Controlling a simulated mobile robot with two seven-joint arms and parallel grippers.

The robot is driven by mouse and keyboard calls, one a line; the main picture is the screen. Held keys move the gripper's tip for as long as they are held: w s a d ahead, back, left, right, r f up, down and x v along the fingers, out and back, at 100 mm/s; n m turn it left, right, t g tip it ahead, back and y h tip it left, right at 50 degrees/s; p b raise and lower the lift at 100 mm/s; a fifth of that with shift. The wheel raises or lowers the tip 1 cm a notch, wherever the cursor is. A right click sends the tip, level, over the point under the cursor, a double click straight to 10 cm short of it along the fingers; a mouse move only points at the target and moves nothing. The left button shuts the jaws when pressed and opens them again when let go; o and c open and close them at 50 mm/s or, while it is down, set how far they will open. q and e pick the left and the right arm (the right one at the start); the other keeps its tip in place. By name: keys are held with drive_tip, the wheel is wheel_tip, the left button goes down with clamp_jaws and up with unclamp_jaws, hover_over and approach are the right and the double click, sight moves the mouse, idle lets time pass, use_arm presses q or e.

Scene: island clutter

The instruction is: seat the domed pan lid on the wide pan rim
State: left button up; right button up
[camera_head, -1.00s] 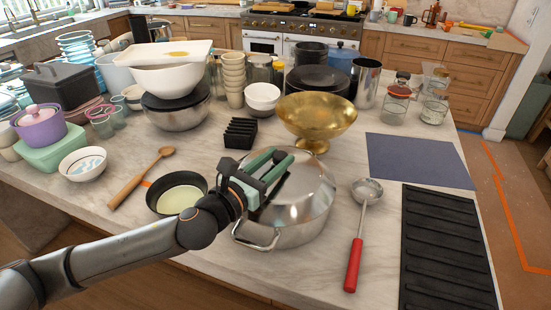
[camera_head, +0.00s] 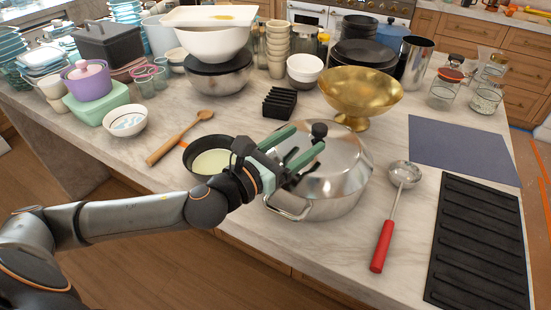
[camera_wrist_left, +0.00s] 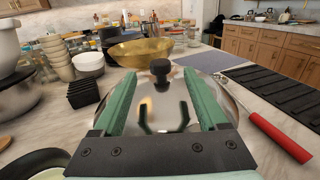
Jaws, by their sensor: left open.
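The domed pan lid (camera_head: 345,150) is shiny steel with a black knob (camera_head: 320,130). It lies over the wide steel pan (camera_head: 335,203), whose side handle faces the front left. I cannot tell whether its edge sits flush all round. My left gripper (camera_head: 307,138) is open and empty, low above the lid's left part, its green fingers pointing toward the knob. In the left wrist view the knob (camera_wrist_left: 160,70) stands midway between the fingers, near their tips, and the lid (camera_wrist_left: 185,105) spreads below. My right gripper is not in view.
A gold bowl (camera_head: 362,90) stands just behind the pan. A red-handled ladle (camera_head: 385,240) and a black ribbed mat (camera_head: 477,245) lie to the right. A small dark pan (camera_head: 212,161) and a wooden spoon (camera_head: 180,137) lie left. A black rack (camera_head: 280,102) stands behind.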

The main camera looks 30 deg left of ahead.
sight(278, 159)
use_arm(q)
drive_tip(key=v, duration=0.2)
drive_tip(key=b+v, duration=0.1)
drive_tip(key=v, duration=0.2)
drive_tip(key=shift+s+a+f, duration=0.1)
drive_tip(key=shift+s+f, duration=0.1)
drive_tip(key=shift+f, duration=0.05)
drive_tip(key=shift+s+a+r+p, duration=0.1)
drive_tip(key=shift+s+r+p, duration=0.15)
drive_tip(key=shift+r+p, duration=0.2)
drive_tip(key=shift+p+v, duration=0.85)
drive_tip(key=shift+f, duration=0.15)
